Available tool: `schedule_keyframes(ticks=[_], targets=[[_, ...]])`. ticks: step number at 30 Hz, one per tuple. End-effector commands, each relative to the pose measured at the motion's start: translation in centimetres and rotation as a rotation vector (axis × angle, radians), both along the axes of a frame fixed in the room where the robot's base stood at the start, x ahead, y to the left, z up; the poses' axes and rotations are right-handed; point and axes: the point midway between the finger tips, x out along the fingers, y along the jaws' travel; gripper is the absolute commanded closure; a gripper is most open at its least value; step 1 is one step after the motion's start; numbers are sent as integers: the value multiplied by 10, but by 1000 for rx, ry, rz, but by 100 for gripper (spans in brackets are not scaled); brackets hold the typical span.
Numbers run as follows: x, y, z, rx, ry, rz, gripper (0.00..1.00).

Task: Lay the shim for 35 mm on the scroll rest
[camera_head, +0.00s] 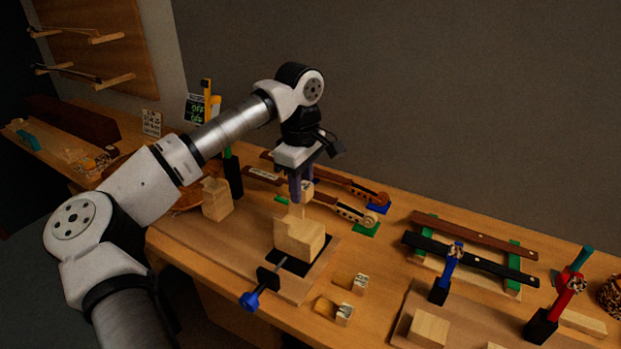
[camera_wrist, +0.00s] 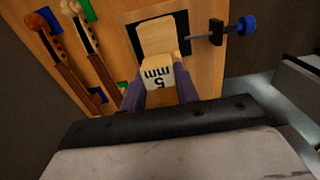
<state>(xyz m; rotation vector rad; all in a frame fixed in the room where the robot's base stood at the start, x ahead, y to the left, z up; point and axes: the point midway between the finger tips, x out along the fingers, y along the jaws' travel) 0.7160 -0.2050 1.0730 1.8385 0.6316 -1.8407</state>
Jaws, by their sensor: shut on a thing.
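My gripper (camera_head: 301,186) is shut on a small pale wooden block (camera_head: 307,190), held up above the bench. In the wrist view this block (camera_wrist: 160,77) sits between my fingers, and its upside-down label reads "5 mm"; I see no "3" before the 5. Below it is a larger notched wooden block (camera_head: 300,240) on a black pad (camera_head: 290,264), also in the wrist view (camera_wrist: 157,37). Two small labelled blocks (camera_head: 360,284) (camera_head: 343,314) lie on the bench; their labels are too small to read. I cannot tell which piece is the scroll rest.
A blue-knobbed clamp (camera_head: 252,299) is beside the black pad. Two violin necks with scrolls (camera_head: 355,214) (camera_head: 375,196) lie behind the gripper. Dark and brown fingerboards (camera_head: 470,262) lie to the right, near blue and red tools (camera_head: 448,268) (camera_head: 563,298). Another wooden block (camera_head: 217,200) stands left.

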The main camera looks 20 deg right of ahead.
Motion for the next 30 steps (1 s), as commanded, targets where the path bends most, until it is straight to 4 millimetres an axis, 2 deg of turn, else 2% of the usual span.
schedule_keyframes(ticks=[14, 20, 30], targets=[[0, 0, -3, -1, 1, 0, 91], [0, 0, -16, 0, 0, 0, 91], [0, 0, -49, 0, 0, -1, 91]])
